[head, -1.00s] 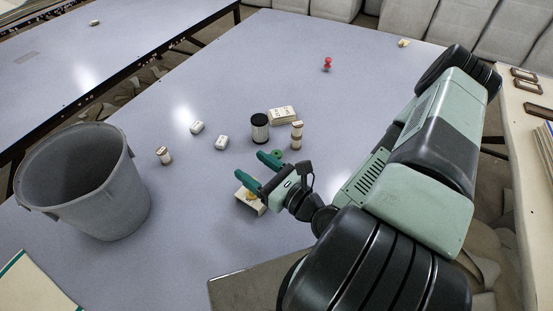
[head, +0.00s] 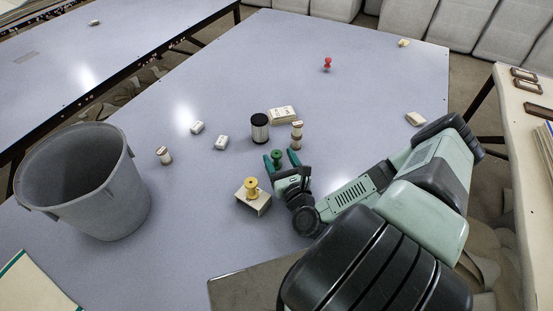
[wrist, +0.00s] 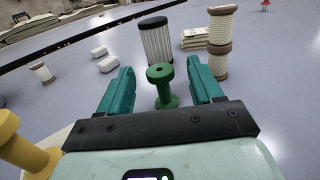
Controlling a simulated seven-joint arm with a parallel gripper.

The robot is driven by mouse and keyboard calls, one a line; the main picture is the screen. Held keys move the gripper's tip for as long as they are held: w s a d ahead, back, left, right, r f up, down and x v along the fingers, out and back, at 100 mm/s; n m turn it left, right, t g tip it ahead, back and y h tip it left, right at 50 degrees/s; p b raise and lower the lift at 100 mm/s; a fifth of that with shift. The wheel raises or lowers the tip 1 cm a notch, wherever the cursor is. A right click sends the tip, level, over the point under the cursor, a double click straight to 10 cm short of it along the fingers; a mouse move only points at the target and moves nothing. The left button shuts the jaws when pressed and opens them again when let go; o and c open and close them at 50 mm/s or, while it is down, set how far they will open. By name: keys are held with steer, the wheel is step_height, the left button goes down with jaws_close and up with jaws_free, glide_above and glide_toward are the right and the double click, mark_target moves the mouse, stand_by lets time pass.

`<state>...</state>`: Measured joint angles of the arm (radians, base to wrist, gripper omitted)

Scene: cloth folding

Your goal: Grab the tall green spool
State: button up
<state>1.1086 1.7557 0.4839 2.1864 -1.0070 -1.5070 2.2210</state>
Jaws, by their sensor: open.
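The green spool (head: 277,157) stands upright on the table in the head view, just beyond my gripper. In the wrist view the green spool (wrist: 162,84) shows between the two teal fingers, with a wide top flange and a narrow stem. My gripper (head: 281,161) is open, low over the table, with a finger on each side of the spool. In the wrist view my gripper (wrist: 163,88) shows a gap between each finger and the spool. Whether the fingertips reach past the spool is hard to tell.
A black-capped jar (head: 259,128) and a stacked pair of cream spools (head: 296,135) stand close behind. A yellow spool (head: 251,188) sits on a cream block (head: 254,203) at left. A grey bin (head: 85,185) stands further left. Small white boxes (head: 221,143) lie on the table (head: 350,110).

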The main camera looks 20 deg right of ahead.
steer(key=shift+w+a+f, duration=0.1)
steer(key=shift+w, duration=1.1)
steer(key=shift+w+f, duration=0.1)
steer(key=shift+w, duration=1.05)
